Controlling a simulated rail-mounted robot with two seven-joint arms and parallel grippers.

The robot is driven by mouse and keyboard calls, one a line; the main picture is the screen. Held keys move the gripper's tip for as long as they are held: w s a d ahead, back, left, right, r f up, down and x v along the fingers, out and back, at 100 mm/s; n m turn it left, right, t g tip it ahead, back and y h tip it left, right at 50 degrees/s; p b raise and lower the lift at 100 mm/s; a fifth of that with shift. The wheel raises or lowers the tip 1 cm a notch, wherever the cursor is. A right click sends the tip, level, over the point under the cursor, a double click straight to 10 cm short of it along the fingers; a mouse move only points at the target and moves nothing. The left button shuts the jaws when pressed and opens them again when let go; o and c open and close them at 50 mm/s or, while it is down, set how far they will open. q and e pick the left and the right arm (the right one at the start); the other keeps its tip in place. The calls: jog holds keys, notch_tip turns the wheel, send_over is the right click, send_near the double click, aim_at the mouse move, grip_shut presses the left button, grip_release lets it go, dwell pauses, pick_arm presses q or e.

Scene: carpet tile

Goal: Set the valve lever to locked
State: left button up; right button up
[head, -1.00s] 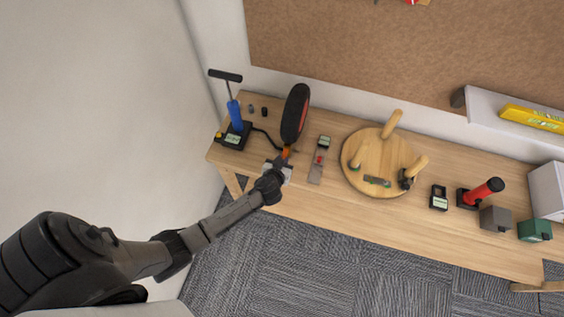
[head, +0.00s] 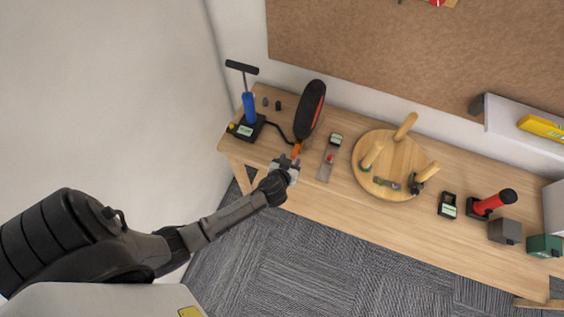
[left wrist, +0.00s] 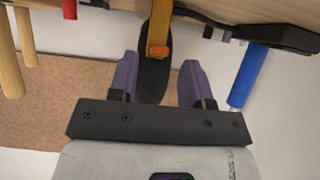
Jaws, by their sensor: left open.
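An orange lever (head: 297,150) sits at the near lower end of a black and red wheel (head: 313,108), at the left of the bench. I take it to be the valve lever. A black hose (head: 280,130) runs from there to the blue pump (head: 249,106). My left gripper (head: 291,161) is open, just in front of the lever. In the left wrist view the orange lever (left wrist: 158,50) appears between and beyond the open fingers (left wrist: 157,82), with the black tyre (left wrist: 152,82) behind. I cannot tell whether the fingers touch it. No locked marking is readable.
The wooden bench's (head: 330,207) front strip is clear.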

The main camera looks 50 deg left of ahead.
pick_arm(q)
jog(key=v, duration=1)
jog(key=shift+s, duration=0.1)
dwell(0.3)
